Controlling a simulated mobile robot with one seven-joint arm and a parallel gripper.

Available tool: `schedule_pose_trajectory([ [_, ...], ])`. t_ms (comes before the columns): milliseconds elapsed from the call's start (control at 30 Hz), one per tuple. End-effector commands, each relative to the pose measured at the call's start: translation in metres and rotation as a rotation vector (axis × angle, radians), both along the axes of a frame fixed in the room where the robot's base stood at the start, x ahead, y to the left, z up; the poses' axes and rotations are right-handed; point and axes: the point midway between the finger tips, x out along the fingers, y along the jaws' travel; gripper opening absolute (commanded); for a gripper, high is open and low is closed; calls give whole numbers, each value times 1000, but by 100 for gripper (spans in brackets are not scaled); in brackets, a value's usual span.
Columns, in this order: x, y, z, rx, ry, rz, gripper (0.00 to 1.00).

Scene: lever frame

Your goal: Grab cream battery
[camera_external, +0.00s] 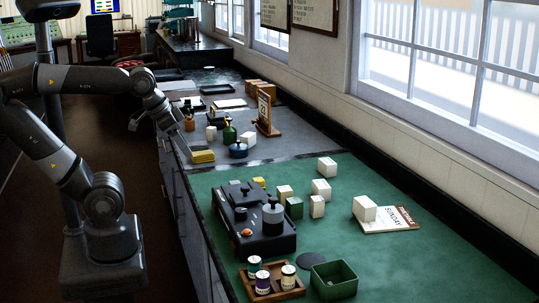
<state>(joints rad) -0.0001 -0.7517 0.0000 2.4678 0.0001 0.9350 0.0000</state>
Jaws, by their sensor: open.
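I cannot tell for sure which thing is the cream battery. Three small cylinders with pale tops stand in a wooden tray (274,293) at the front: one with a green band (254,265), one purple (262,282), and one cream and dark (288,277). A small cream cylinder (211,133) also stands on the grey part of the counter. Several cream-white blocks, one of them here (327,167), stand on the green mat. My gripper (187,153) is open, pointing down over the near edge of the grey counter, close to a yellow block (203,156). Its fingertips are small and dark.
A black machine (262,235) with a grey knob stands on the green mat (430,270). A green open box (334,281) is right of the tray. A green bottle (229,134), a blue round pot (238,150) and a wooden stand (266,114) are near my gripper.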

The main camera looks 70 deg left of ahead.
Motion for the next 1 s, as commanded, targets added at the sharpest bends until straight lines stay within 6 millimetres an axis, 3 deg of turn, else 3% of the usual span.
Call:
schedule_pose_trajectory([
  [300, 3, -2, 104, -2, 0, -5, 54],
  [567, 52, -45, 116, -25, 42, -59, 54],
  [767, 95, -105, 125, -33, 76, -105, 54],
  [1000, 131, -205, 124, -23, 103, -154, 54],
])
